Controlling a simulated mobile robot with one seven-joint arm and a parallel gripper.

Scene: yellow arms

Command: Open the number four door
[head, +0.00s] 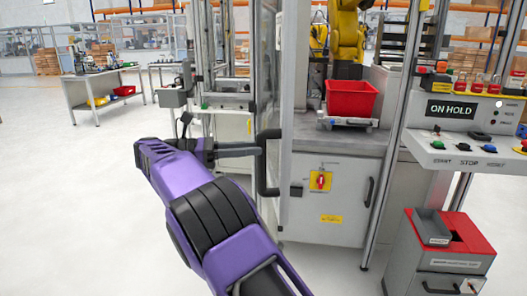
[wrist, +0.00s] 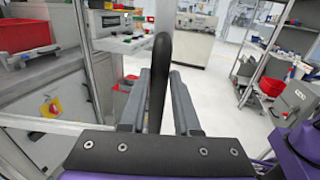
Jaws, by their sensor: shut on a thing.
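The door (head: 292,90) is a clear panel in a grey metal frame, seen almost edge-on at the left of a robot cell. It appears to stand out at an angle from the cell front. I see no number on it. Its black upright handle (head: 268,185) is on the near edge. My gripper (head: 262,150) reaches it from the left, on the purple arm. In the wrist view the handle (wrist: 158,75) stands between both grey fingers, and my gripper (wrist: 158,95) is shut on it.
Inside the cell are a red bin (head: 351,99) and a yellow robot arm (head: 346,35). A control panel (head: 465,125) reading "ON HOLD" and a red-topped cabinet (head: 440,250) stand at right. Clear floor (head: 60,200) lies to the left.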

